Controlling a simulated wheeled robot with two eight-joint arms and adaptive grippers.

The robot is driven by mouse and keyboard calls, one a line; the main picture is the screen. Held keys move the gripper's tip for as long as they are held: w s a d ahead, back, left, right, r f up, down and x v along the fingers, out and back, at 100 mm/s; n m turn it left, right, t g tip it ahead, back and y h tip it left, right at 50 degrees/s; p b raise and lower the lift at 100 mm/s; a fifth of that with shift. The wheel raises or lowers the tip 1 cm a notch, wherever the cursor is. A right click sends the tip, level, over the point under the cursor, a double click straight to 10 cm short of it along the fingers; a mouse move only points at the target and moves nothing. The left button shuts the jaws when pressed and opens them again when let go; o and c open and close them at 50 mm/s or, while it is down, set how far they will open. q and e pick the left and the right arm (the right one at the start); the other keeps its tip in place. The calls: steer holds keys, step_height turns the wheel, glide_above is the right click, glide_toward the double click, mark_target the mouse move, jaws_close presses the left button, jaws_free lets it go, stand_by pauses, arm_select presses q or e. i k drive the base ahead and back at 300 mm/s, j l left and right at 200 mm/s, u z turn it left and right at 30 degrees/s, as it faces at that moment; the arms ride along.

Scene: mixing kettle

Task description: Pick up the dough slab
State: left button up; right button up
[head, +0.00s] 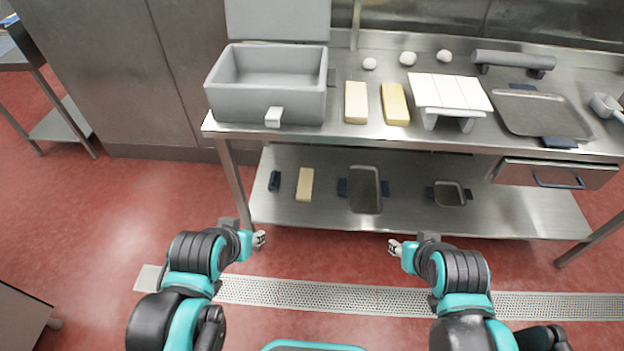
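A pale cream slab (356,102) and a yellower slab (395,104) lie side by side on the steel counter, right of the grey box. A third pale slab (305,184) lies on the lower shelf. I cannot tell from looks alone which one is the dough slab. My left gripper (260,239) is in front of the table's left end, apart from all slabs. My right gripper (394,248) is in front of the lower shelf, also apart from them. Both appear empty; their fingers are too small to judge.
The counter holds a lidded grey box (268,85), white balls (408,59), a white-topped stand (448,92), a grey roller (513,60) and a tray (542,113). Two pans (365,190) (449,194) sit on the lower shelf (410,215). A drawer (556,174) hangs at right.

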mark_target(396, 112)
steer(key=i+l+z, duration=0.1)
steer(key=l, duration=0.3)
steer(key=i+l+z, duration=0.1)
steer(key=l, duration=0.35)
steer(key=i+l, duration=0.3)
steer(key=l+z, duration=0.05)
steer(key=l, duration=0.05)
